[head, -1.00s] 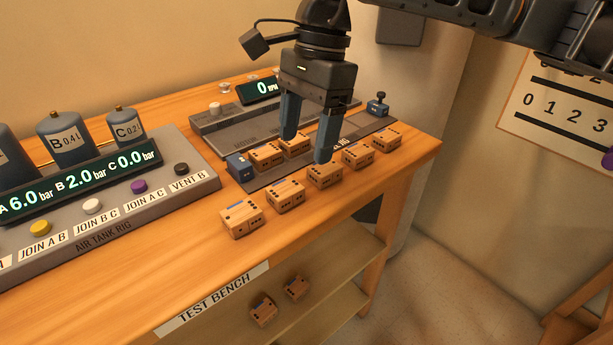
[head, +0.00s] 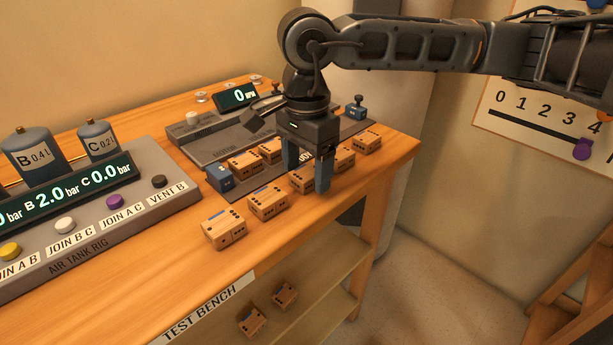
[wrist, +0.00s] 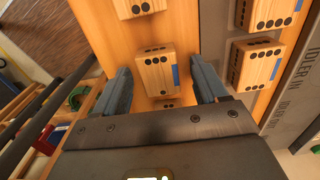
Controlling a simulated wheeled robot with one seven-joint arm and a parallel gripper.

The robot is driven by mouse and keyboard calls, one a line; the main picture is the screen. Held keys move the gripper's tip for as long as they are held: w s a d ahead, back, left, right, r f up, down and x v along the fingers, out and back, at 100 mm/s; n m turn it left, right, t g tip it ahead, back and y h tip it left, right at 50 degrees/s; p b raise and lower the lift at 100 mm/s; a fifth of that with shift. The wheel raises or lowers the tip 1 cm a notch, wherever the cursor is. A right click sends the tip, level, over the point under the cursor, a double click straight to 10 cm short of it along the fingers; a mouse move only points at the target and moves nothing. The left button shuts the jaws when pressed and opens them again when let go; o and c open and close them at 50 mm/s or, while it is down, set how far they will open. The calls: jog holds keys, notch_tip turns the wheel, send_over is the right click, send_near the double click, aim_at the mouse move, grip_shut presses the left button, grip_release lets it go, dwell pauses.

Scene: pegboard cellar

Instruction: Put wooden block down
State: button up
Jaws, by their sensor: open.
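Several wooden blocks with black dots and blue marks stand on the test bench. One wooden block (head: 302,180) is at my gripper (head: 306,181), partly hidden behind its near finger. In the wrist view, a block (wrist: 154,75) shows between the two spread blue fingers of my gripper (wrist: 158,70), with gaps on both sides. My gripper is open, pointing down, and holds nothing. Two more blocks, a front block (head: 223,229) and a middle block (head: 268,202), stand in the same row to the left. I cannot tell which block the task means.
A grey rig with a dark plate (head: 240,135) lies behind the row, with blocks (head: 245,164) between its blue end pieces. The air tank rig (head: 110,225) fills the bench's left side. Blocks (head: 285,293) also lie on the lower shelf. The bench front is clear.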

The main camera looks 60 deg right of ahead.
jog(key=shift+c, duration=0.4)
jog(key=c, duration=1.1)
jog(key=shift+r, duration=0.1)
